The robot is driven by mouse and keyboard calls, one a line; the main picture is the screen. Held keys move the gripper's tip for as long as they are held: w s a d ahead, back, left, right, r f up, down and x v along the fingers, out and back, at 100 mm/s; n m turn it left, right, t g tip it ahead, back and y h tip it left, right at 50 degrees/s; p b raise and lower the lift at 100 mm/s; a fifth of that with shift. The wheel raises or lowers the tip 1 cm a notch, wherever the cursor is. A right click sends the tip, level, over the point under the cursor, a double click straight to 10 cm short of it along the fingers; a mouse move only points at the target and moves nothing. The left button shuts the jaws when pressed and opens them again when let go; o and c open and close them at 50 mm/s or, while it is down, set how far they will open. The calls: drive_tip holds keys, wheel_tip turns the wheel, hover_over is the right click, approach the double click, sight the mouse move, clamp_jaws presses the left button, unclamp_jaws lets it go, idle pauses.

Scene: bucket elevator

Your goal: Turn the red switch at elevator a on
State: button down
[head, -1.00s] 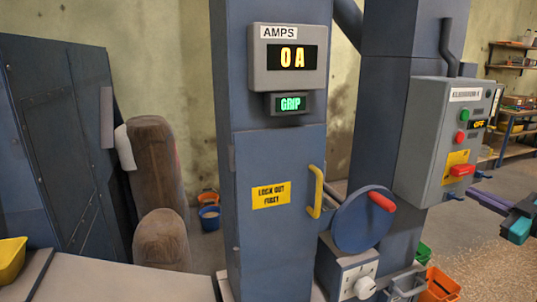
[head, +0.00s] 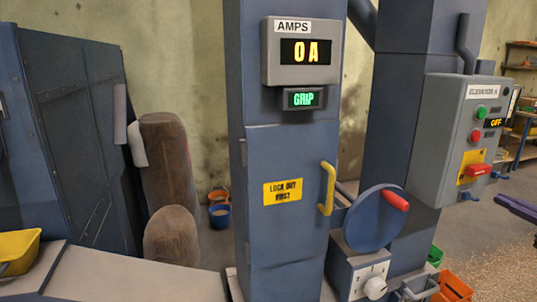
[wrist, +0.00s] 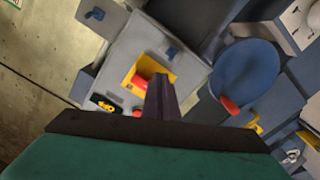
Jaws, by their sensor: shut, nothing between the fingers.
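The grey control box labelled ELEVATOR A (head: 437,140) is mounted on the blue column at the right of the head view. The red switch (head: 478,170) sits on a yellow plate (head: 469,160) low on its face, and the display (head: 494,123) reads OFF. In the wrist view the red switch (wrist: 139,81) shows on its plate, just left of my gripper's fingertips (wrist: 159,80). My gripper is shut and empty, apart from the switch as far as I can tell. In the head view only a purple bit of it (head: 519,211) shows at the right edge.
A green button (head: 481,112) and a red button (head: 476,135) are above the switch. A blue disc (head: 370,222) with a red handle (head: 396,201) is left of the box, above a white dial (head: 374,288). Orange bins (head: 455,287) stand on the floor below.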

drive_tip(key=s+a+r+m+y+p, duration=0.1)
drive_tip(key=m+p, duration=0.5)
drive_tip(key=p, duration=0.1)
drive_tip(key=s+m+g+y+p, duration=0.1)
drive_tip(key=m+y+p, duration=0.1)
drive_tip(key=m+p, duration=0.5)
drive_tip(key=s+a+r+m+g+y+p, duration=0.1)
drive_tip(key=m+y+p, duration=0.1)
drive_tip(key=m+p, duration=0.5)
drive_tip(key=shift+s+a+r+p, duration=0.1)
drive_tip(key=shift+a+r+p, duration=0.25)
drive_tip(key=shift+p, duration=0.8)
